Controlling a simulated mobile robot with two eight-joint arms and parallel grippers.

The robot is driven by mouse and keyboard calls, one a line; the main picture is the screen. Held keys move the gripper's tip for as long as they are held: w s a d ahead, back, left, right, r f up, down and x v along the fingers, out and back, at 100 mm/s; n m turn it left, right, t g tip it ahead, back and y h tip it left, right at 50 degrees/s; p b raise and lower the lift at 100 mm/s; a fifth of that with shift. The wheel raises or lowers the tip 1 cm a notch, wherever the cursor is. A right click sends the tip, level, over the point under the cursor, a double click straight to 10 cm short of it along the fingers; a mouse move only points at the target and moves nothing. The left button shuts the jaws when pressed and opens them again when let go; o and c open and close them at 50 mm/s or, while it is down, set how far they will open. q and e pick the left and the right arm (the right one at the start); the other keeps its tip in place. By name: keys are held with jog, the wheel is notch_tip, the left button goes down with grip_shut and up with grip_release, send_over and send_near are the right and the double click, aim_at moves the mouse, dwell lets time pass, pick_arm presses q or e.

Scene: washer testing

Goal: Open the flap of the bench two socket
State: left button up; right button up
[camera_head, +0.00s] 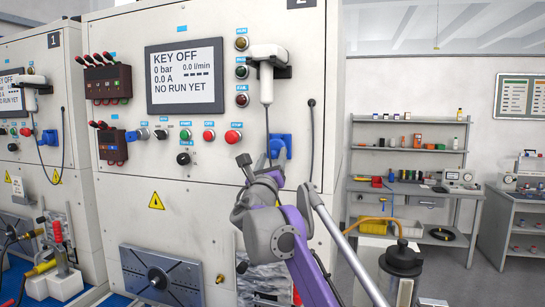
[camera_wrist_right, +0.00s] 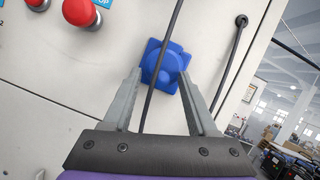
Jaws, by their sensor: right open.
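The blue socket (camera_head: 281,146) is on the white front of bench two, right of the red button. It also shows in the right wrist view (camera_wrist_right: 172,66), with a rounded blue cover on its face; no opening shows. My right gripper (camera_head: 260,166) is just below and left of the socket in the head view. In the wrist view its two grey fingers (camera_wrist_right: 160,76) are open and empty, with the socket beyond and between their tips. I cannot tell whether they touch it. A black cord crosses in front of the socket. My left gripper is not in view.
A white handheld device (camera_head: 267,55) hangs above the socket, its black cord running down. A second cable (camera_head: 311,140) hangs from a port to the right. Red buttons (camera_wrist_right: 80,11) sit up and left of the socket. Shelves (camera_head: 408,150) stand at the back right.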

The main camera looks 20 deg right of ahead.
aim_at(274, 149)
jog(key=shift+s, duration=0.1)
grip_shut()
jog(key=shift+s+a+r+m+g+y+p, duration=0.25)
jog(key=shift+s+r+g+y+p, duration=0.15)
jog(key=shift+r+g+p, duration=0.4)
jog(key=shift+s+a+r+m+g+y+p, duration=0.2)
jog(key=shift+r+g+y+p, duration=0.25)
jog(key=shift+g+p, duration=0.65)
jog(key=shift+s+r+p, duration=0.1)
jog(key=shift+p, duration=0.25)
jog(key=shift+a+g+y, duration=0.1)
jog(key=shift+g+y, duration=0.25)
jog(key=shift+g, duration=0.15)
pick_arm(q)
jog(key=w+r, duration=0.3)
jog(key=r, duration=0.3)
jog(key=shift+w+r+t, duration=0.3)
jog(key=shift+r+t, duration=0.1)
pick_arm(e)
jog(key=shift+f, duration=0.2)
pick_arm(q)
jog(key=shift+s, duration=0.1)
pick_arm(e)
grip_release()
jog(key=shift+s, duration=0.2)
